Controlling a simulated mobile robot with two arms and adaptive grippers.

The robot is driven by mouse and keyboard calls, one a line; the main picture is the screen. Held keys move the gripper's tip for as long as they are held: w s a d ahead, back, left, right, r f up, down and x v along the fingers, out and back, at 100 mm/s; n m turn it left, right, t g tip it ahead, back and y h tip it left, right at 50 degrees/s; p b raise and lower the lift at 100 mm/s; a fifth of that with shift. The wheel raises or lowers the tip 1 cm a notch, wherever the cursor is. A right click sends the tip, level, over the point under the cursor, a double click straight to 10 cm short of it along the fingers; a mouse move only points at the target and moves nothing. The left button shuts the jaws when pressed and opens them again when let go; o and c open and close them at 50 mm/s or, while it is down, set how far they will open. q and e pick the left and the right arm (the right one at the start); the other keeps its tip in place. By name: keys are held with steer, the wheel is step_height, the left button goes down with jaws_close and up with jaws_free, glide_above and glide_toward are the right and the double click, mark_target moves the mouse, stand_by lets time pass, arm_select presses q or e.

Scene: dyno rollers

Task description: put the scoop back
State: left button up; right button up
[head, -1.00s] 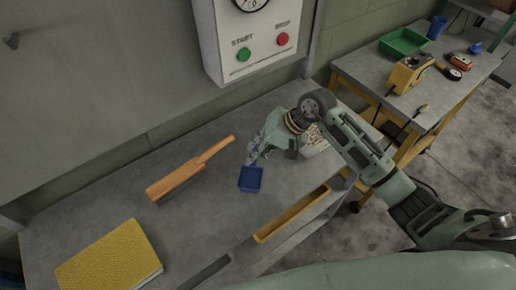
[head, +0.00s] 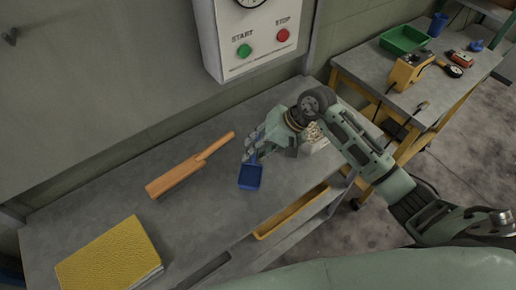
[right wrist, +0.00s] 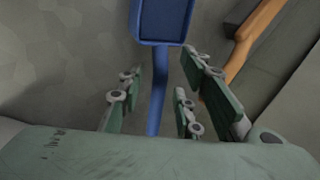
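The blue scoop (head: 250,177) lies on the grey bench, its square pan towards the front. In the right wrist view the scoop (right wrist: 161,20) shows its pan at the top and its handle running down between my fingers. My right gripper (head: 254,148) is over the handle. In the right wrist view the right gripper (right wrist: 160,103) is open, with a gap on each side of the handle. The handle's end is hidden behind the gripper's body. My left gripper is not in view.
An orange bat-like tool (head: 182,173) lies left of the scoop, and a yellow pad (head: 108,258) sits further left. A white container of pale pieces (head: 317,138) stands behind my right gripper. A yellow tray (head: 291,212) lies along the bench's front.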

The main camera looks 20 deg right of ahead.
steer(key=shift+d+r, duration=0.25)
steer(key=shift+r, duration=0.05)
steer(key=b+v, duration=0.3)
steer(key=v, duration=0.8)
steer(key=shift+r, duration=0.25)
steer(key=shift+s, duration=0.1)
stand_by(0.5)
